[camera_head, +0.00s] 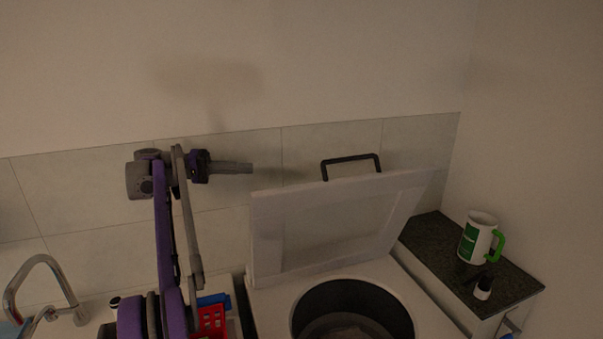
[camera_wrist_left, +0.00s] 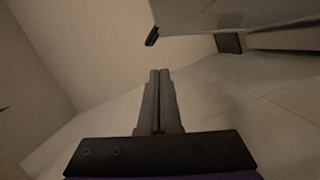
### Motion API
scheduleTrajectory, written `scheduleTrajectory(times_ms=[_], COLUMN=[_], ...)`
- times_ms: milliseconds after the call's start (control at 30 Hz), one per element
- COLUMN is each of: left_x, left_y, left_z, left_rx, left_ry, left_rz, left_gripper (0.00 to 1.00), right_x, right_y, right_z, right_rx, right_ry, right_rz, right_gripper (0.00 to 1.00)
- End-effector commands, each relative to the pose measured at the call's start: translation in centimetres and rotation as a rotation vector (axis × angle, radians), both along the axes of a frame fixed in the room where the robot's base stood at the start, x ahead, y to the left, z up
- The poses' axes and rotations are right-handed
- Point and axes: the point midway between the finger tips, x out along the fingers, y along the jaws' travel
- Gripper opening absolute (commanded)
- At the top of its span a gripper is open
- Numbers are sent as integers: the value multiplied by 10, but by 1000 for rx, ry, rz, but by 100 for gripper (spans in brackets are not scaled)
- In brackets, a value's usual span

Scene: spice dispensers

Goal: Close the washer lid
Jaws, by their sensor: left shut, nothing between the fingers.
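The washer lid (camera_head: 335,225) stands raised and tilted back, with a black handle (camera_head: 351,158) at its top edge. Below it the round opening of the washer (camera_head: 268,315) shows dark inside. My left gripper (camera_head: 250,168) is shut and empty, pointing right, a little to the left of the lid's upper left corner. In the left wrist view the closed fingers (camera_wrist_left: 160,75) point toward a pale panel (camera_wrist_left: 225,15) that appears to be the lid, with a dark piece at its corner. I see a gap there. My right gripper is not in view.
A dark counter (camera_head: 440,240) to the right of the washer holds a white mug with a green handle (camera_head: 478,238) and a small dark bottle with a white label (camera_head: 483,289). A faucet (camera_head: 42,285) and a red basket (camera_head: 212,320) are at the lower left. A tiled wall stands behind.

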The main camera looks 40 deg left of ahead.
Motion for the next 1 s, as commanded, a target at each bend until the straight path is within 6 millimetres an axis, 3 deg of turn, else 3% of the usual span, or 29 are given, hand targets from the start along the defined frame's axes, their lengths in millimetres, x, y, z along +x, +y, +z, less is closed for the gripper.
scheduleTrajectory(times_ms=[267, 633, 1000], left_x=[18, 76, 58], left_y=[-17, -69, -95], left_z=[-3, -9, -21], left_rx=[-1, -1, -1], left_ry=[-4, -4, -4], left_rz=[-3, -2, 0], left_gripper=[0, 0, 0], right_x=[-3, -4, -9], right_y=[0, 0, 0], right_z=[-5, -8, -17], right_rx=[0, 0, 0], right_ry=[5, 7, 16], right_rz=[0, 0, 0], right_gripper=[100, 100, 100])
